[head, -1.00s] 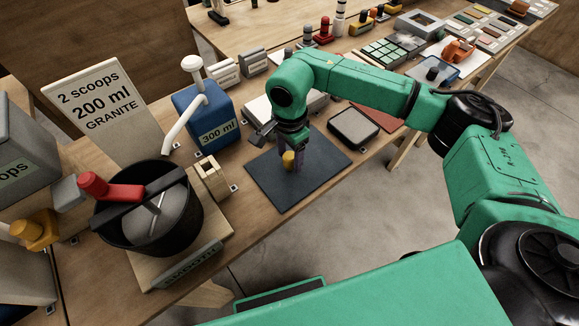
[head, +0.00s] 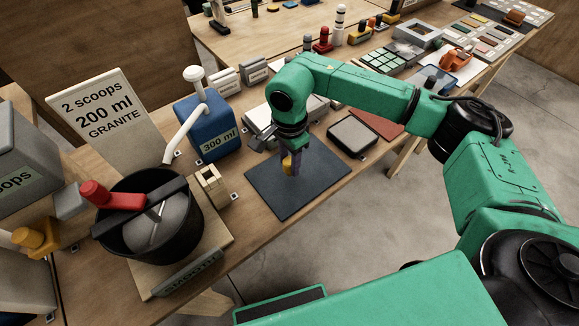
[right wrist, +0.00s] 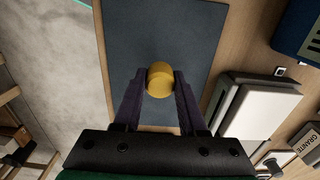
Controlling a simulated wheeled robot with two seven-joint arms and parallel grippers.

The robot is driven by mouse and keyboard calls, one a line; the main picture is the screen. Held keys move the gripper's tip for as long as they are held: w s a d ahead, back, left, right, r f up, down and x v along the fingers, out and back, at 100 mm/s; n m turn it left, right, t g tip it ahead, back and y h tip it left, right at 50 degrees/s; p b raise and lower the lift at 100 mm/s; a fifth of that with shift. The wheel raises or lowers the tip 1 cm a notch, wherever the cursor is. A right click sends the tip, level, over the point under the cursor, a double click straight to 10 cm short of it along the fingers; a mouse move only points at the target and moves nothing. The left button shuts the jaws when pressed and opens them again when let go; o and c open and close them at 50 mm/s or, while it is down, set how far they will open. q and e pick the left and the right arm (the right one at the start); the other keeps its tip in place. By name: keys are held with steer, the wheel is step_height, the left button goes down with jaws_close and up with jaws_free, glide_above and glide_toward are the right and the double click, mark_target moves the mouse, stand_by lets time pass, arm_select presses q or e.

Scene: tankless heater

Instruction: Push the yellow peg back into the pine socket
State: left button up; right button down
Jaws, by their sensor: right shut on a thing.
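My right gripper (head: 290,168) is shut on the yellow peg (head: 286,163) and holds it over the dark mat, pointing down. In the right wrist view the round yellow peg (right wrist: 160,80) sits between the two dark fingertips (right wrist: 160,76). Its far end is hidden from that camera. The pine socket (head: 211,185), a small pale wooden block with an opening, stands left of the mat, beside the black bowl. The peg is apart from the socket. My left gripper is not in view.
The dark mat (head: 315,192) is otherwise bare. A black bowl with a red-handled bar (head: 150,235) stands left of the socket. A blue 300 ml container with a white spout (head: 213,135) stands behind it. A grey-topped block (head: 353,136) lies right of the mat.

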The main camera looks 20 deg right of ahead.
steer(key=shift+r+p, duration=1.45)
steer(key=shift+r, duration=1.4)
steer(key=shift+w, duration=0.1)
